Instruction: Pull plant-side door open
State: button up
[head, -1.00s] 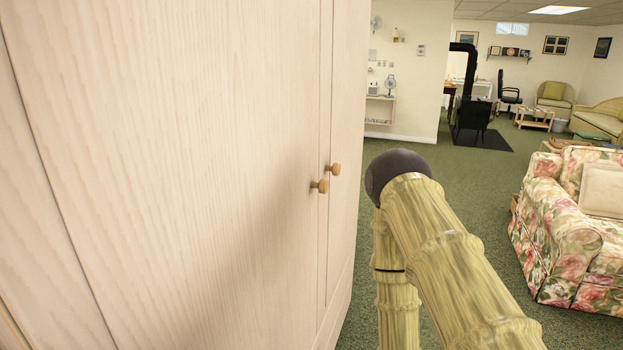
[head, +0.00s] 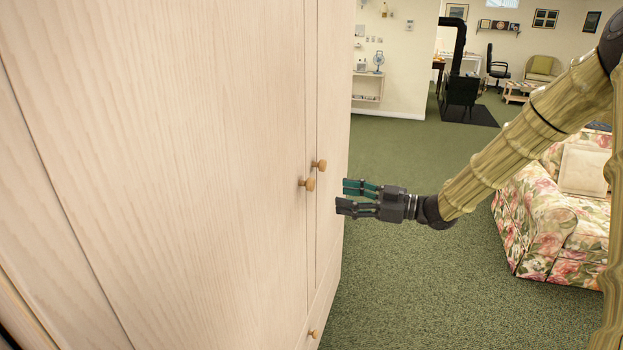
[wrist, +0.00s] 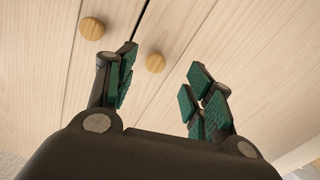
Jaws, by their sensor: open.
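A pale wood wardrobe has two closed doors, the large near door (head: 190,150) and the narrow-looking far door (head: 330,110). The near door has a round wooden knob (head: 307,184) and the far door has another knob (head: 320,165), close together at the seam. No plant is in view, so I cannot tell which door is plant-side. My gripper (head: 344,196) is open and empty, pointing at the doors just right of the knobs. In the wrist view, one knob (wrist: 155,63) shows between the green-padded fingers and the other knob (wrist: 91,28) lies beyond the left finger.
A drawer knob (head: 313,333) sits low on the wardrobe. A floral sofa (head: 555,215) stands on the right, behind my arm. Open green carpet (head: 410,280) lies between it and the wardrobe. A black stove (head: 460,90) stands on a dark mat at the back.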

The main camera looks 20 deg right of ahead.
aim_at(314, 185)
jog(key=shift+n+y, duration=0.3)
jog(key=shift+n, duration=0.1)
jog(key=p+x, duration=0.1)
jog(key=x, duration=0.2)
jog(key=r+p+x, duration=0.1)
jog(key=x, duration=0.2)
jog(key=p+x, duration=0.1)
jog(key=x, duration=0.3)
jog(key=shift+a+r+p, duration=0.1)
jog(key=shift+r+p, duration=0.25)
grip_shut()
